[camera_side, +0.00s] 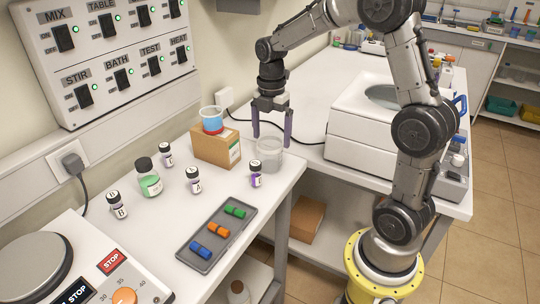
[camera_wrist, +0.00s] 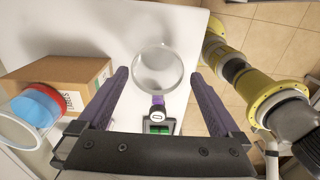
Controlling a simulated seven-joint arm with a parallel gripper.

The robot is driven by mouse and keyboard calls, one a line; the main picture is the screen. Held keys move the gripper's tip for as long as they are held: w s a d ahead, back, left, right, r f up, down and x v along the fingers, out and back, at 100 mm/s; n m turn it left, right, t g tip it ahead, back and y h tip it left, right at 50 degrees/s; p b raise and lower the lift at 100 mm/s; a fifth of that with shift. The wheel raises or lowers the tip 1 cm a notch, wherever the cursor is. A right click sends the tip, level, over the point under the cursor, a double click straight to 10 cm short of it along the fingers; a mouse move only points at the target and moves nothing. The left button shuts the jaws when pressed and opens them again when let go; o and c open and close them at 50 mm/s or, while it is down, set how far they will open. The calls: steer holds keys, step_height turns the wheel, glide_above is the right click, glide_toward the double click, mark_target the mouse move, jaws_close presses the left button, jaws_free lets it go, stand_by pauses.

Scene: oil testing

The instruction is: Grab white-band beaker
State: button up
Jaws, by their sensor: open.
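A clear, empty-looking beaker with a pale whitish wall (camera_side: 268,157) stands upright near the table's right edge, beside a cardboard box. I cannot make out its band clearly. In the wrist view the beaker (camera_wrist: 158,70) shows as a round rim between the fingertips (camera_wrist: 160,76). Nothing is held. I cannot tell whether the fingertips are below the rim.
The cardboard box (camera_side: 217,147) stands to the left, with a blue and red beaker (camera_side: 211,119) on top. A purple-labelled vial (camera_side: 256,174) stands close in front of the clear beaker. A grey tray (camera_side: 216,236) with coloured pieces lies nearer. A white machine (camera_side: 355,135) stands to the right.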

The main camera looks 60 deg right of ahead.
mark_target(270, 151)
steer(key=shift+w+a+f, duration=0.1)
steer(key=shift+w+f, duration=0.05)
steer(key=shift+f, duration=2.85)
steer(key=c, duration=1.2)
